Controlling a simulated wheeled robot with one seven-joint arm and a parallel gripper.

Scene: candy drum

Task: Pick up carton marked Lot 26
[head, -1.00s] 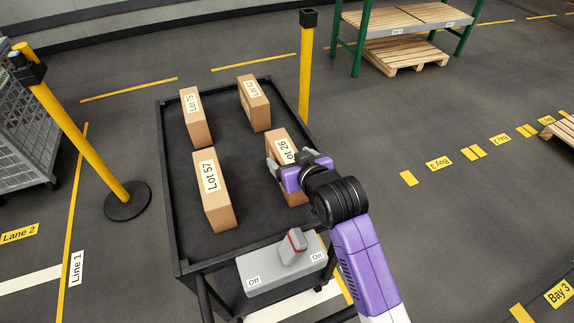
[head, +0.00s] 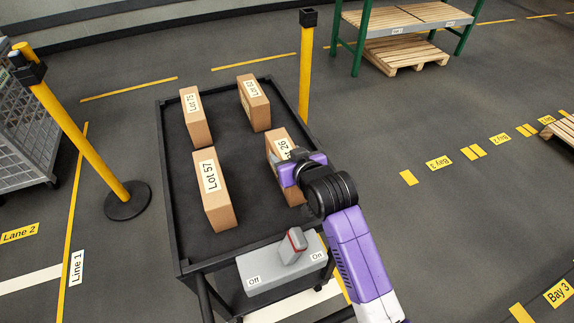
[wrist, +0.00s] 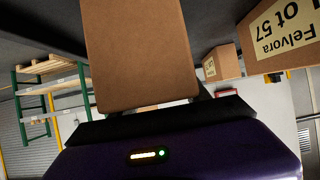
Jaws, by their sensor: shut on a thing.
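The carton marked Lot 26 (head: 277,148) stands at the right side of the black cart's top in the head view. Its label is partly hidden by my gripper (head: 288,170). My gripper is shut on this carton, near its upper part. In the wrist view the brown carton (wrist: 140,50) sits between the dark fingers and fills the top middle. In the head view I cannot tell that the carton is clear of the cart surface.
Cartons Lot 57 (head: 215,195), Lot 75 (head: 196,122) and another marked carton (head: 257,108) stand on the cart (head: 170,190). A grey switch box with a lever (head: 270,272) is on the cart's front. Yellow posts (head: 307,70) stand nearby.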

